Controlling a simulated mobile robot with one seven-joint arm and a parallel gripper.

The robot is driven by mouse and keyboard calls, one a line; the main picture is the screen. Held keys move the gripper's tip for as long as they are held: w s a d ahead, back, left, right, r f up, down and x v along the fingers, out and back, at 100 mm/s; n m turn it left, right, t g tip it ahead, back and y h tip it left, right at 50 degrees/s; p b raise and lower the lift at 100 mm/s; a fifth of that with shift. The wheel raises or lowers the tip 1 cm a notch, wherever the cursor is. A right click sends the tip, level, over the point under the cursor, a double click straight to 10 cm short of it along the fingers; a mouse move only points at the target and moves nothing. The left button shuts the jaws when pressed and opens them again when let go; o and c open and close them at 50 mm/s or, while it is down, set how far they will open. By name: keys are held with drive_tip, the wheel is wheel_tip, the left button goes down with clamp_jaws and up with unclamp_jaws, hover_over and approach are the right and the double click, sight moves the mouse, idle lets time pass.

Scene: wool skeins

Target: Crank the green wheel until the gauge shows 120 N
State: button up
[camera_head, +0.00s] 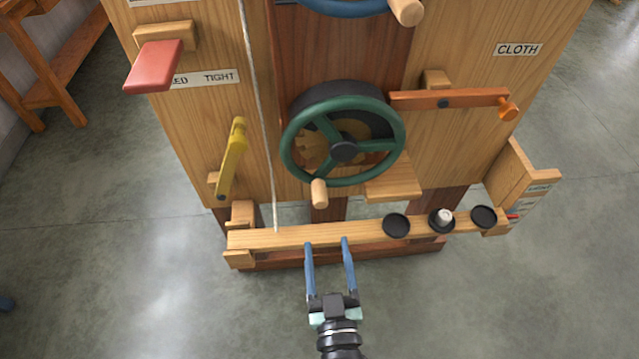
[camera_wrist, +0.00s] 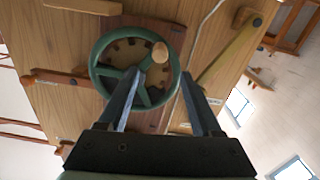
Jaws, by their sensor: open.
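The green wheel (camera_head: 391,164) is mounted upright on the wooden panel, with a dark hub and spokes. Its wooden crank handle (camera_head: 319,193) is at the wheel's lower edge in the head view. In the wrist view the wheel (camera_wrist: 94,81) shows upside down, with its handle (camera_wrist: 160,52) at the upper right of the rim. My gripper (camera_head: 327,243) is open and empty, below the wheel and apart from the handle, its blue fingers pointing toward the panel. I cannot make out a gauge in either view.
A wooden ledge (camera_head: 346,233) with black round holders crosses below the wheel. A yellow lever (camera_head: 232,160) is at left, an orange lever (camera_head: 470,98) at right, and a red paddle (camera_head: 154,66) at upper left. A white cord (camera_head: 257,100) hangs left of the wheel.

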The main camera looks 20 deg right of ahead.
sight(321, 206)
drive_tip(key=b+x, duration=0.1)
drive_tip(key=x, duration=1.1)
drive_tip(key=shift+w, duration=0.3)
clamp_jaws()
idle(0.9)
